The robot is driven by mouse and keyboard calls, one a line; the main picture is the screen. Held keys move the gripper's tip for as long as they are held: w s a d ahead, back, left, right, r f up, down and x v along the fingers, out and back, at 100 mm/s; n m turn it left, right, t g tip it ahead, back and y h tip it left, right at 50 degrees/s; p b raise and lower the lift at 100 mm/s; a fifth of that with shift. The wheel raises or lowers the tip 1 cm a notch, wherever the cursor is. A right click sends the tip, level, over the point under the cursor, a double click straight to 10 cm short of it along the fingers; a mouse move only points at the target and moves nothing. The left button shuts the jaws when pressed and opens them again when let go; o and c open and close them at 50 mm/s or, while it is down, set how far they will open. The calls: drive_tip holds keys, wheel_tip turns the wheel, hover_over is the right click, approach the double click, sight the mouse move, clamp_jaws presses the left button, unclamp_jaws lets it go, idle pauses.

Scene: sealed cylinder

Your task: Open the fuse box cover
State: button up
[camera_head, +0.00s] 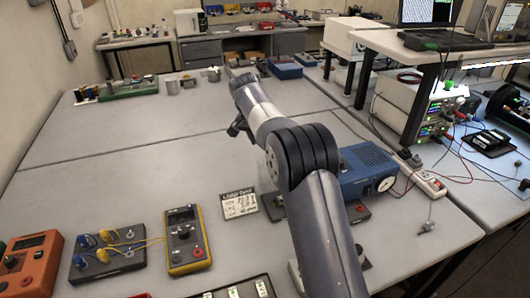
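My arm reaches from the bottom of the view up and left over the near grey table (130,160). My gripper (238,128) is a small dark shape below the arm's far end, above the table. Its fingers are too small and partly hidden to tell whether they are open. I cannot pick out the fuse box or its cover for certain. A dark-framed panel with white parts (245,290) is cut off by the bottom edge. A blue box with a round dial (368,170) sits right of my arm, partly hidden by it.
A yellow multimeter (187,238), a dark box with yellow leads (107,254) and an orange instrument (30,262) stand front left. A written card (239,203) lies left of my arm. A green rack (128,88) stands far left. The table's left middle is clear.

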drive_tip(key=shift+v, duration=1.5)
drive_tip(key=shift+w+d, duration=0.1)
drive_tip(key=shift+w, duration=0.05)
drive_tip(key=shift+c, duration=0.6)
drive_tip(key=shift+c, duration=0.8)
drive_tip(key=shift+w+n+y, duration=0.3)
drive_tip(key=shift+n, duration=0.3)
drive_tip(key=shift+c, duration=0.7)
drive_tip(key=n, duration=0.1)
drive_tip(key=w+n, duration=0.1)
drive_tip(key=shift+w+d+n+g+y+p, duration=0.1)
drive_tip(key=shift+d+n+g+y+p, duration=0.05)
drive_tip(key=shift+n+g+y+p, duration=0.2)
drive_tip(key=c, duration=0.3)
drive_tip(key=n, duration=0.1)
drive_tip(key=w+n+y, duration=0.1)
drive_tip(key=n, duration=0.1)
drive_tip(key=shift+p, duration=0.3)
drive_tip(key=c, duration=0.3)
drive_tip(key=shift+w+f+n+g+y, duration=0.15)
drive_tip(key=shift+n+g+y, duration=0.15)
drive_tip(key=shift+n, duration=0.65)
clamp_jaws()
wheel_tip(320, 180, down, 9)
drive_tip(key=s, duration=0.2)
drive_tip(key=shift+s+d, duration=0.3)
drive_tip(key=shift+d, duration=0.15)
